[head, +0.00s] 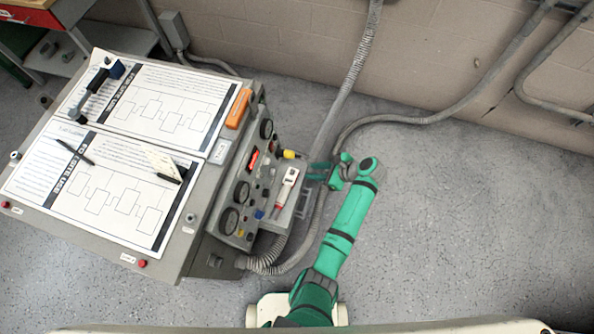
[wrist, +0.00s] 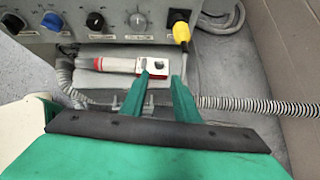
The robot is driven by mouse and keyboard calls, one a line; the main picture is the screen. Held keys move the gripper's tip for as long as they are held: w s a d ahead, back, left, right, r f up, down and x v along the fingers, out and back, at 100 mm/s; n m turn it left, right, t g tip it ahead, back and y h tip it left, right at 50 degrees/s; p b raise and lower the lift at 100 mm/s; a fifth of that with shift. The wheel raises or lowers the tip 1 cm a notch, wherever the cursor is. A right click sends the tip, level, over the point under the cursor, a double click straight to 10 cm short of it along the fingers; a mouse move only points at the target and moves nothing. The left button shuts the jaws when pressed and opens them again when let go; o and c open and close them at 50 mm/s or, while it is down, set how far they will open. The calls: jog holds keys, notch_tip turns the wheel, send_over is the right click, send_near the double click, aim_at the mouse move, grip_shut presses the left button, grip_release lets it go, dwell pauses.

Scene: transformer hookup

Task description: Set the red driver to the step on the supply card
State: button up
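The red driver (head: 287,186), a red and white tool, lies on the small shelf at the right of the control panel. In the wrist view the driver (wrist: 119,65) lies crosswise, its right end near my fingertips. My gripper (head: 318,172) is just right of the driver in the head view. In the wrist view my gripper (wrist: 161,78) has its two green fingers apart with nothing clearly held between them. A small pale card (head: 163,163) stands in a black holder on the sloped desk; its writing is too small to read, and I cannot tell if it is the supply card.
Two printed diagram sheets (head: 150,108) lie on the desk. The panel has dials, a blue knob (wrist: 95,21) and a yellow plug (wrist: 181,32). An orange block (head: 239,109) sits at the desk edge. Ribbed conduit (wrist: 250,104) runs beside the shelf. The floor at right is clear.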

aim_at(292, 171)
jog(key=x, duration=1)
jog(key=shift+w+a+f, duration=0.1)
jog(key=shift+a+f, duration=0.05)
jog(key=shift+a, duration=0.05)
grip_shut()
